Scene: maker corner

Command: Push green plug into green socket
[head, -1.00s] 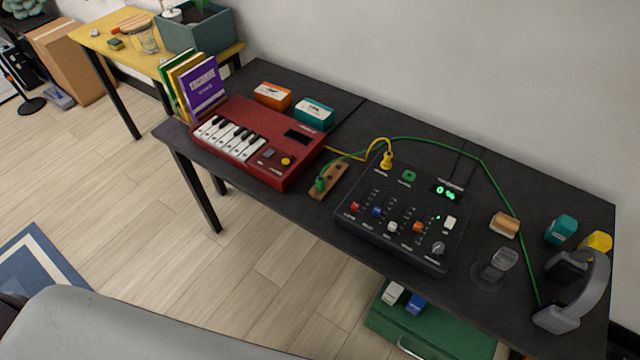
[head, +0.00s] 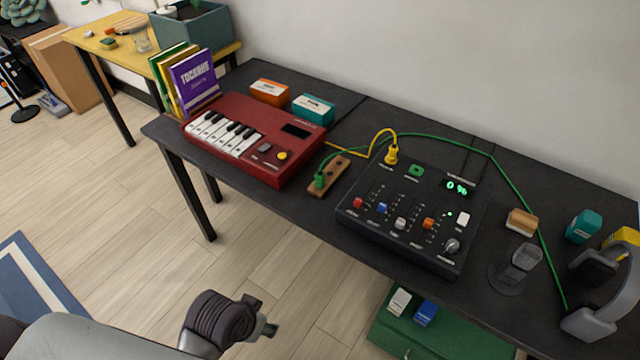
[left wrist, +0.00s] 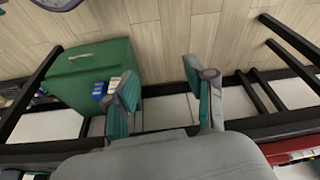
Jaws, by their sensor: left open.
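The green plug (head: 320,181) stands in a small wooden holder (head: 335,172) between the red keyboard and the black mixer. Its green cable runs along the back of the table to the right. The green socket (head: 416,170) is on the mixer's (head: 374,228) top back edge, with nothing in it. The yellow plug (head: 391,154) sits at the mixer's back left corner. My left gripper (head: 262,317) is open and empty, in front of the table over the floor. Its spread fingers also show in the left wrist view (left wrist: 162,95). My right gripper is not in view.
The red keyboard (head: 240,145) stands left of the holder. A smoked clear stand (head: 515,268) and grey headphones (head: 598,300) are at the right. A green cabinet (head: 440,335) is below the table, and it shows in the left wrist view (left wrist: 85,75).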

